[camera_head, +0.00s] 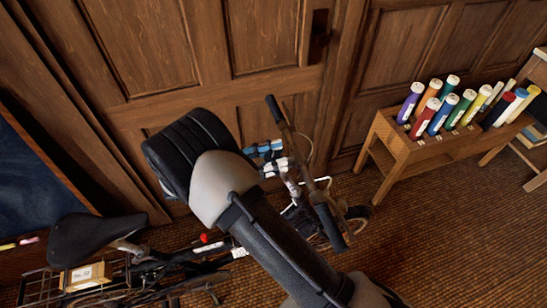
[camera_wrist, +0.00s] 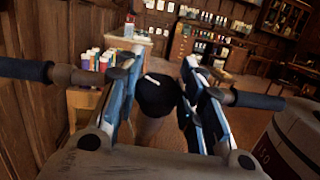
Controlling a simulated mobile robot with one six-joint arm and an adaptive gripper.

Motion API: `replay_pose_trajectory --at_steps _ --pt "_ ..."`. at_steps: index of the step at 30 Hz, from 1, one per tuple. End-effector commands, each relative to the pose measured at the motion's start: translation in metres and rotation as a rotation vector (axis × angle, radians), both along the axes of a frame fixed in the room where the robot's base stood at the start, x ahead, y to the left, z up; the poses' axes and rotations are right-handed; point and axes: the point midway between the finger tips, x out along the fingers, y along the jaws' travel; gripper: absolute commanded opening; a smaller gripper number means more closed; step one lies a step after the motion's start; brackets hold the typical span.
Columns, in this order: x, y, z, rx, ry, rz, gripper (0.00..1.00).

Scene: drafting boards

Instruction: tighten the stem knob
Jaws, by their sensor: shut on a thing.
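The stem knob (camera_wrist: 154,97) is round and black with a white line across its face, tilted in the wrist view. My gripper (camera_wrist: 160,78) has its blue and white fingers on both sides of the knob and is shut on it. In the head view my gripper (camera_head: 272,157) is at the bicycle's stem, and I cannot make out the knob there. The bicycle's handlebar (camera_head: 313,183) runs beside the fingers; its dark left grip (camera_wrist: 24,68) and right grip (camera_wrist: 258,100) show in the wrist view.
The bicycle's black saddle (camera_head: 88,238) and rear rack with a small box (camera_head: 88,275) are at lower left. A wooden rack (camera_head: 413,150) of coloured tubes stands at right. Wood panelling (camera_head: 150,50) is close behind.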

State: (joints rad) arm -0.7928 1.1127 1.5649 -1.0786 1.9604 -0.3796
Motion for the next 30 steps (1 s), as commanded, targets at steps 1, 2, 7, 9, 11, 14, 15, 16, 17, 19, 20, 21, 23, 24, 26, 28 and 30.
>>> replay_pose_trajectory --at_steps 1,2,7,9,11,14,15,16,17,19,20,21,23,24,26,28,30 --pt "0.0003 -0.0001 0.0001 0.000 -0.006 -0.014 0.11" --pt "0.0004 -0.0001 0.0002 0.001 -0.009 -0.020 0.11" --pt "0.0000 -0.0002 0.0009 0.002 -0.017 -0.044 0.11" --pt "-0.0001 -0.0002 0.0011 0.002 -0.018 -0.047 0.11" --pt "-0.0001 -0.0001 0.0013 0.002 -0.018 -0.048 0.11" --pt "0.0000 -0.0001 0.0015 0.001 -0.018 -0.048 0.11" --pt "0.0000 -0.0001 0.0016 0.001 -0.019 -0.048 0.11" --pt "0.0000 -0.0001 0.0016 0.001 -0.019 -0.048 0.11" --pt "0.0000 -0.0001 0.0017 0.001 -0.019 -0.048 0.11" --pt "0.0000 0.0001 0.0018 0.001 -0.019 -0.047 0.11" --pt "0.0001 0.0000 0.0018 0.001 -0.019 -0.047 0.36" --pt "0.0001 0.0001 0.0018 0.001 -0.019 -0.047 0.39" --pt "0.0001 0.0001 0.0016 0.002 -0.019 -0.047 0.43" --pt "0.0001 0.0000 0.0014 0.002 -0.019 -0.047 0.45" --pt "0.0001 0.0000 0.0012 0.002 -0.019 -0.047 0.49" --pt "0.0001 0.0000 0.0010 0.003 -0.018 -0.047 0.54" --pt "0.0001 -0.0001 0.0009 0.003 -0.018 -0.047 0.56"
